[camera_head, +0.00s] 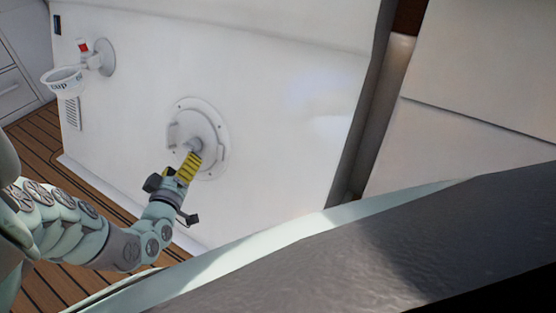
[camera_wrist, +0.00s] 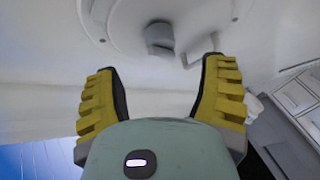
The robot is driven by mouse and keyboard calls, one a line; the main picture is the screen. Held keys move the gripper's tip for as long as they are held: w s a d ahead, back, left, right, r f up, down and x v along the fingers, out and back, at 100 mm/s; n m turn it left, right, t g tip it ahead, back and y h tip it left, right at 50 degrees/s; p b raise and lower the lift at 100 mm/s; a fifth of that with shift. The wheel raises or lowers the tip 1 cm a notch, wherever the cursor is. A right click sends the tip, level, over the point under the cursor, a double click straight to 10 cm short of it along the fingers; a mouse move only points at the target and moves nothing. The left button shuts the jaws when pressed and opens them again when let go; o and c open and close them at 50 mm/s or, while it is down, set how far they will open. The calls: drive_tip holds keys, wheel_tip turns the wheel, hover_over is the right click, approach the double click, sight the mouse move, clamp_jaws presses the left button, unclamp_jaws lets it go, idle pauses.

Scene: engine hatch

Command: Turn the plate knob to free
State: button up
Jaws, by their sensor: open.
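The round white plate (camera_head: 214,128) is set in the white wall panel, with small screws around its rim. Its grey knob (camera_head: 194,146) sits at the plate's middle, partly behind my gripper. In the wrist view the plate (camera_wrist: 125,35) fills the top, and the grey knob (camera_wrist: 159,37) stands out from it. My gripper (camera_head: 195,157) is at the plate's front. In the wrist view my gripper's (camera_wrist: 160,75) yellow fingers are spread apart, with the knob beyond the tips and between them. I cannot tell whether a finger touches the plate.
A white cup holder (camera_head: 63,82) and a round mount with a red part (camera_head: 98,57) stick out from the panel at upper left. A vent (camera_head: 72,113) is below them. A dark-topped surface (camera_head: 400,250) crosses the lower right. Wooden floor (camera_head: 38,140) lies at left.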

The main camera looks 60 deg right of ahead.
drive_tip(key=shift+v, duration=2.25)
drive_tip(key=shift+a, duration=0.1)
